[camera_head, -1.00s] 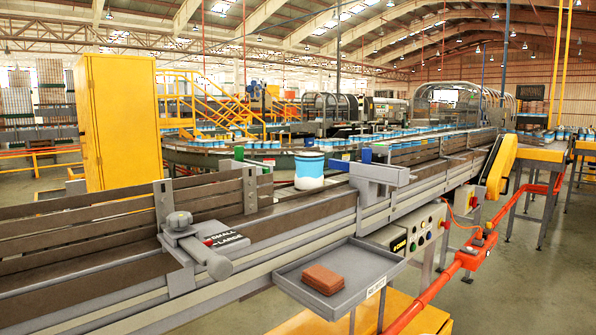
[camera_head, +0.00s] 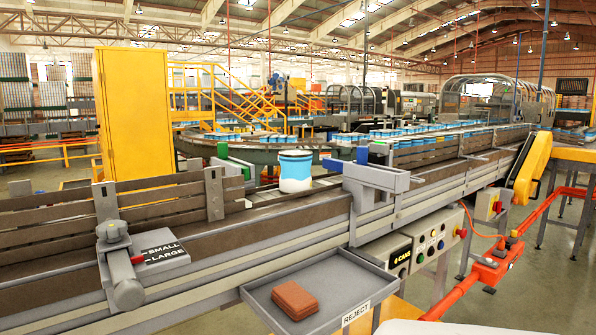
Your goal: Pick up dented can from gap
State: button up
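A blue and white can (camera_head: 295,171) stands upright in the gap of the conveyor's side rails, just left of a grey bracket with a blue block. It is the only can in the gap; a dent cannot be made out at this size. The conveyor (camera_head: 250,240) runs from the lower left toward the upper right. My gripper is not in view.
A grey reject tray (camera_head: 262,297) with brown blocks (camera_head: 295,299) juts out in front. A size lever (camera_head: 122,262) and grey bracket (camera_head: 370,190) stick up along the conveyor. A control panel (camera_head: 425,248) and orange rail (camera_head: 495,262) are at right.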

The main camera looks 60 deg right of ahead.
aim_at(296, 176)
jog(key=k+l, duration=0.1)
jog(key=l, duration=0.3)
jog(key=k+l, duration=0.1)
jog(key=l, duration=0.3)
jog(key=k+l, duration=0.1)
jog(key=l, duration=0.25)
jog(key=k+l+u, duration=0.1)
jog(key=l, duration=0.3)
jog(key=k+l, duration=0.15)
jog(key=l, duration=0.25)
